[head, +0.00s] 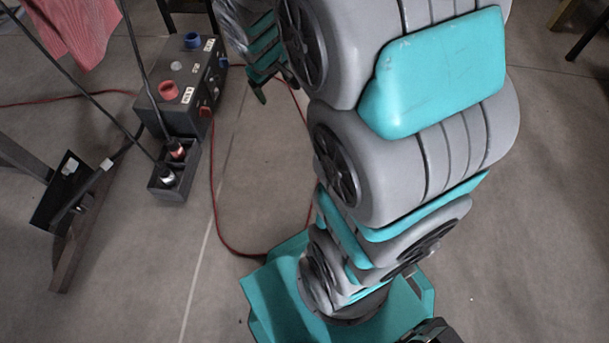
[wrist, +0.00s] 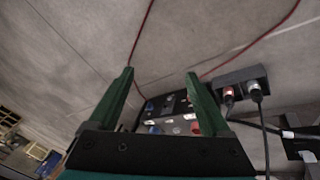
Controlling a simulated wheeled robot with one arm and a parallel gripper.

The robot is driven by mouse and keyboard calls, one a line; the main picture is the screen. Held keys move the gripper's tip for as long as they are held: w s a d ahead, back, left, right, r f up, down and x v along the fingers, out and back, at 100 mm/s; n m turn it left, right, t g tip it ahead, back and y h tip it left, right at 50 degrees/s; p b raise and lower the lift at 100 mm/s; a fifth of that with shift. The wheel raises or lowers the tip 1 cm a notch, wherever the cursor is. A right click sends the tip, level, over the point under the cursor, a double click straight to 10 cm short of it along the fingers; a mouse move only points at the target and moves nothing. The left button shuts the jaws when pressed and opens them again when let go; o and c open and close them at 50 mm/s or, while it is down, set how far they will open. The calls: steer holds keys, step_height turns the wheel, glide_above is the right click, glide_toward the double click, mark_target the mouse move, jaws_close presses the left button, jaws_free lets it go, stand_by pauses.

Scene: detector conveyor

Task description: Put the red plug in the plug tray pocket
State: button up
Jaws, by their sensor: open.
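The red plug (head: 176,150), on a black cable, stands upright in the far pocket of the dark plug tray (head: 172,196). A white-banded plug (head: 167,177) stands in the near pocket. The wrist view also shows the red plug (wrist: 229,96), the tray (wrist: 240,76) and the white-banded plug (wrist: 255,88). My gripper (head: 260,90) is right of the black box and tray, apart from both. In the wrist view its two green fingers (wrist: 160,80) are spread with nothing between them. The plugs' lower ends are hidden in the tray.
A black box (head: 185,65) stands behind the tray, with red (head: 168,91) and blue (head: 192,41) round fittings on top. A red cable (head: 212,190) loops over the floor. Black cables hang above the tray. A dark stand (head: 70,205) is at left. Grey floor is clear around the tray's front.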

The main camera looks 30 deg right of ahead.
steer(key=s+a+r+g+y, duration=0.1)
steer(key=s+a+r, duration=0.1)
steer(key=s, duration=0.7)
steer(key=s+a+r+m+g, duration=0.1)
steer(key=s+a+r+g, duration=0.1)
steer(key=s, duration=0.7)
steer(key=s+a+r+m+g+y, duration=0.1)
steer(key=s+a+r+g, duration=0.1)
steer(key=s, duration=0.7)
steer(key=a+r, duration=0.1)
steer(key=a, duration=0.1)
steer(key=shift+s+a+y, duration=0.3)
steer(key=shift+s, duration=0.05)
step_height(320, 180, up, 8)
steer(key=p, duration=0.7)
steer(key=shift+f+p, duration=0.15)
steer(key=shift+p, duration=0.15)
